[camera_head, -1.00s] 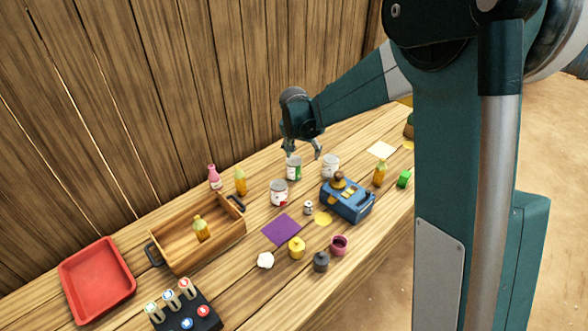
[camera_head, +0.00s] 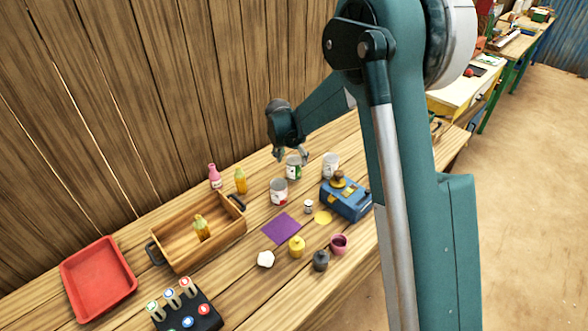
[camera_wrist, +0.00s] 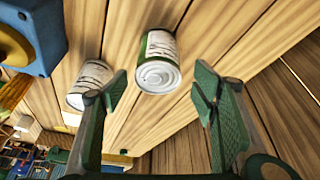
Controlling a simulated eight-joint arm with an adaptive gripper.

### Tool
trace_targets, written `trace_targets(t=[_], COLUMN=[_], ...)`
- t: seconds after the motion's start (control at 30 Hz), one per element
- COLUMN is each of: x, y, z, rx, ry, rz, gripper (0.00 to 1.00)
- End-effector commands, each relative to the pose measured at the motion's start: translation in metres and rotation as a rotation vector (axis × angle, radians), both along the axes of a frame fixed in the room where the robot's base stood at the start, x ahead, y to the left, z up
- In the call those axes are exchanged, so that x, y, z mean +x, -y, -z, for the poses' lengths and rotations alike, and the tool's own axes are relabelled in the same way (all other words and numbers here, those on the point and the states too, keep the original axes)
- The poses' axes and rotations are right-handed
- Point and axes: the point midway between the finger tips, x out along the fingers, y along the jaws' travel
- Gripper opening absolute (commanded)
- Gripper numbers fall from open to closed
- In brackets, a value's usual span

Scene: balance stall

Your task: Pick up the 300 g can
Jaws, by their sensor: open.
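Three cans stand on the wooden table: a green-labelled can (camera_head: 294,170), a red-labelled can (camera_head: 279,193) and a pale-labelled can (camera_head: 330,166). I cannot read a weight on any of them. My gripper (camera_head: 291,157) is open and empty, just above and behind the green-labelled can. In the wrist view the green-labelled can (camera_wrist: 158,62) shows between and beyond the open fingers of my gripper (camera_wrist: 161,90), apart from them. The pale-labelled can (camera_wrist: 90,84) is to the left, partly behind the left finger.
A blue scale-like box (camera_head: 346,203) stands right of the cans. A wooden crate (camera_head: 185,252) holds a yellow bottle. A red tray (camera_head: 98,281) lies at left. Several small jars stand in front. The plank wall rises behind.

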Motion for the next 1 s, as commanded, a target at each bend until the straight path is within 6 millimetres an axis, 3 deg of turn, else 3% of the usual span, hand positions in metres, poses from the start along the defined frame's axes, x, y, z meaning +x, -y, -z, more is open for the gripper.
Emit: trace_targets(t=[0.33, 0.77, 1.0], x=[0.008, 0.009, 0.013], y=[0.003, 0.004, 0.008], z=[0.021, 0.024, 0.041], rx=[0.000, 0.000, 0.000], ry=[0.000, 0.000, 0.000], rz=[0.000, 0.000, 0.000], gripper=[0.58, 0.58, 0.58])
